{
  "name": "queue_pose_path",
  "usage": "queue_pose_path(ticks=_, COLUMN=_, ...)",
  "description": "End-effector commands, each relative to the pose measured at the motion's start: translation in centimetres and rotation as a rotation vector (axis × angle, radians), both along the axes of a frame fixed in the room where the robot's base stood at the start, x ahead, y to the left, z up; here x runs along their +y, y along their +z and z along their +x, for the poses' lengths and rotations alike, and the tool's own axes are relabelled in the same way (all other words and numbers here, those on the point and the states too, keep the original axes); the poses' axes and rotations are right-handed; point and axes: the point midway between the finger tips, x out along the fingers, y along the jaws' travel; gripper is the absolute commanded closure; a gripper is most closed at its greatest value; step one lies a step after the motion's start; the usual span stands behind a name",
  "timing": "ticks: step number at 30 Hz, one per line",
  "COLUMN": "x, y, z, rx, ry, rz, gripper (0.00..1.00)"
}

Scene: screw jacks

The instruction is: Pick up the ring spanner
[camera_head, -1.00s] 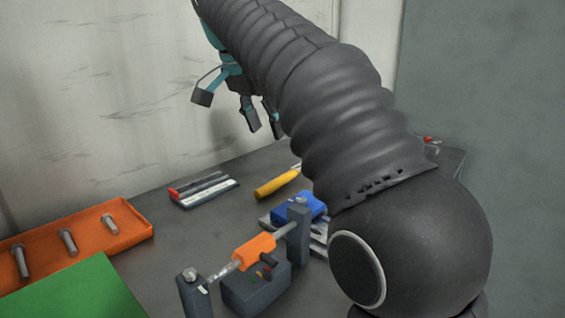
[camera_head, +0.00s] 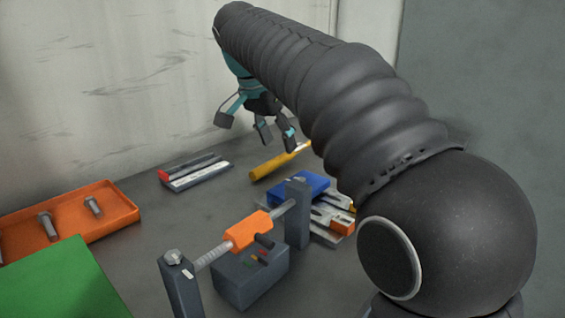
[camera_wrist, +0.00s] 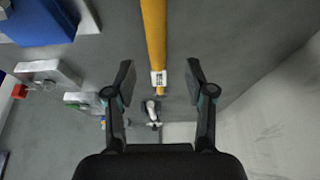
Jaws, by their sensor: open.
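My gripper (camera_head: 258,128) hangs in the air near the back wall, above the table, with its fingers spread and nothing between them. In the wrist view my gripper (camera_wrist: 157,85) shows its two dark fingers well apart. A long yellow-handled tool (camera_head: 275,164) lies on the table below and right of the gripper. It runs down from the top middle of the wrist view (camera_wrist: 155,40) and ends between the fingertips. A small grey and white item (camera_wrist: 152,111) lies beyond that end. I cannot tell for certain which item is the ring spanner.
An orange tray (camera_head: 113,198) with bolts and a green panel (camera_head: 65,285) are at left. An orange screw jack (camera_head: 248,231) between dark posts stands in front. A blue block (camera_head: 298,186), silver parts (camera_head: 328,222) and a red-ended silver piece (camera_head: 197,176) lie nearby.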

Motion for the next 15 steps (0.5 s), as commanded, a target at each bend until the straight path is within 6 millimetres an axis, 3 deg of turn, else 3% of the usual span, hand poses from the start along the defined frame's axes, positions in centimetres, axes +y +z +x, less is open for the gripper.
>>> queue_pose_path(ticks=6, x=-1.1, y=-2.7, z=0.6, rx=0.001, ry=0.0, rz=0.0, gripper=0.46)
queue_pose_path(ticks=15, x=-1.2, y=-3.1, z=0.7, rx=0.001, ry=0.0, rz=0.0, gripper=0.46)
